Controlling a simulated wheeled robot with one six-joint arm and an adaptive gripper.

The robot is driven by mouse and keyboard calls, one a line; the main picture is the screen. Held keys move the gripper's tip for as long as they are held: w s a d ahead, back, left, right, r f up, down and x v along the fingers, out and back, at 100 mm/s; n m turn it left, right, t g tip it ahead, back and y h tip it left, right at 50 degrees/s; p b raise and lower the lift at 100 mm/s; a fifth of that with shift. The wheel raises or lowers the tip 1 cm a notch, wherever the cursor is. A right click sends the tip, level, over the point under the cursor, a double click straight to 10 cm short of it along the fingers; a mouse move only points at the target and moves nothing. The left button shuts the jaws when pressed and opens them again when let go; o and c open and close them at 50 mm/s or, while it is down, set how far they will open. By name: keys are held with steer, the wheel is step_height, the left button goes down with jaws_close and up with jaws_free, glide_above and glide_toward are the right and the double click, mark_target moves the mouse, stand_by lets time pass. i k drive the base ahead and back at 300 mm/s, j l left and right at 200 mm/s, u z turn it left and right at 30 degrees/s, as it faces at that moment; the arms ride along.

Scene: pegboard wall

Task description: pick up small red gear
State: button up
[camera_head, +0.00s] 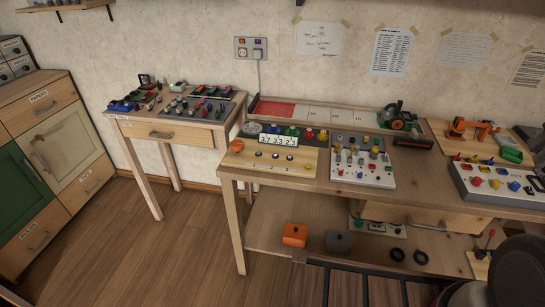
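I cannot make out the small red gear for certain. A red knob-like piece (309,134) stands in the row at the back of that board. Both are too small to show teeth. My gripper is not in view. A dark rounded shape at the lower right may be part of my arm.
A side table (185,133) with trays of small parts stands left of the workbench. A control board (362,166), an orange toy-like machine (472,128) and a button panel (490,180) crowd the bench top. An orange box (294,235) lies below. The floor at left is clear.

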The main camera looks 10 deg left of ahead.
mark_target(308, 134)
steer(key=i+j, duration=0.3)
steer(key=j, duration=0.15)
steer(key=i+j, duration=0.3)
steer(key=j, duration=0.15)
steer(key=i+j, duration=0.3)
steer(key=j, duration=0.15)
